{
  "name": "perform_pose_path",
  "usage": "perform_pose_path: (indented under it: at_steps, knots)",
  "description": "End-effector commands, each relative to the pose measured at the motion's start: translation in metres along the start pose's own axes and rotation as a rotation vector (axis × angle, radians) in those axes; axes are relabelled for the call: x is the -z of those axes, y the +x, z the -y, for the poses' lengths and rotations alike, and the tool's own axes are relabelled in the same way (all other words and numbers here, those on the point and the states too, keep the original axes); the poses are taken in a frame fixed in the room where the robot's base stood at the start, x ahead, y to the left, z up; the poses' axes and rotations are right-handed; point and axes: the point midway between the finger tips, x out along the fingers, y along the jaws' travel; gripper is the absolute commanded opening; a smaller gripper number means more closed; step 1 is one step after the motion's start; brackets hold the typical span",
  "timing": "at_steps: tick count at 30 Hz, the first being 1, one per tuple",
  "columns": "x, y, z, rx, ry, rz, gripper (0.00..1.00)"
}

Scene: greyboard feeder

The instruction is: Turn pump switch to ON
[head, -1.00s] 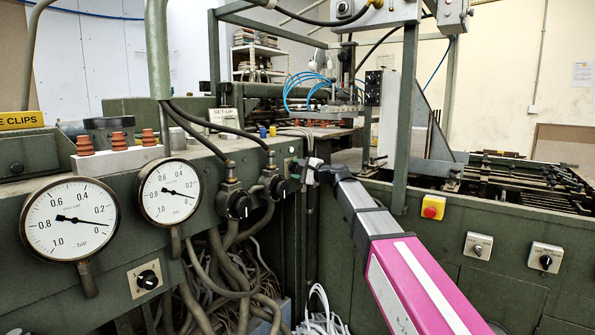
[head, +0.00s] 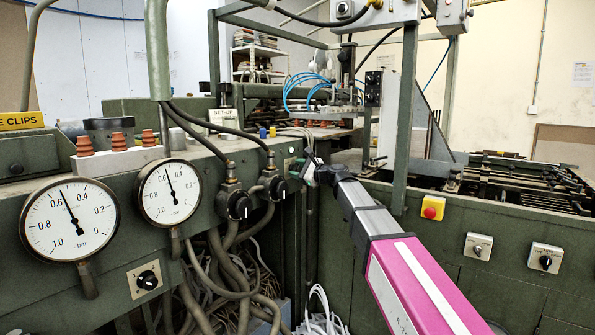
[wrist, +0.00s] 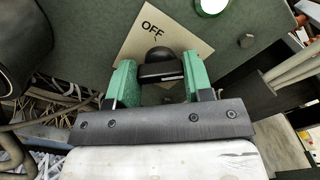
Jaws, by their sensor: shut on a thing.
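The pump switch is a black knob (wrist: 157,54) on a pale square plate (wrist: 193,48) in the wrist view. The word OFF is printed at the plate's upper left, with a small mark below it. My gripper (wrist: 158,66) has its two green fingers on either side of the knob and is shut on it. The lower part of the plate is hidden behind the fingers, so no ON label shows. In the head view, my gripper (head: 309,170) is at the right end of the left green panel, and the knob is hidden there.
Two round vacuum gauges, left (head: 69,235) and right (head: 169,205), have needles pointing almost straight up. Two black valve knobs (head: 239,206) are left of my gripper, with hoses below. A red button on a yellow box (head: 432,207) is right of my arm.

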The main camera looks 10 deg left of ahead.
Motion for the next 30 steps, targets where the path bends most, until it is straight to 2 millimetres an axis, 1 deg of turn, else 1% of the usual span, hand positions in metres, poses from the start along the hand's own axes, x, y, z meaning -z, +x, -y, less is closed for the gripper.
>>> perform_pose_path:
  at_steps: [8,9,11,12,20,23,26,30]
  knots:
    - [0.001,-0.001,-0.001,-0.001,0.002,-0.002,0.23]
    - [0.001,-0.001,-0.001,-0.001,0.002,-0.002,0.50]
    - [0.001,-0.001,-0.001,-0.001,0.002,-0.002,0.70]
    - [0.001,-0.001,-0.001,-0.001,0.002,-0.002,0.72]
    - [0.000,-0.001,-0.001,0.000,0.001,-0.001,0.72]
    - [0.000,-0.007,-0.001,0.000,0.001,-0.001,0.72]
    - [0.000,-0.020,-0.002,0.001,0.000,-0.002,0.72]
    - [-0.001,-0.047,-0.002,0.001,0.000,-0.002,0.72]
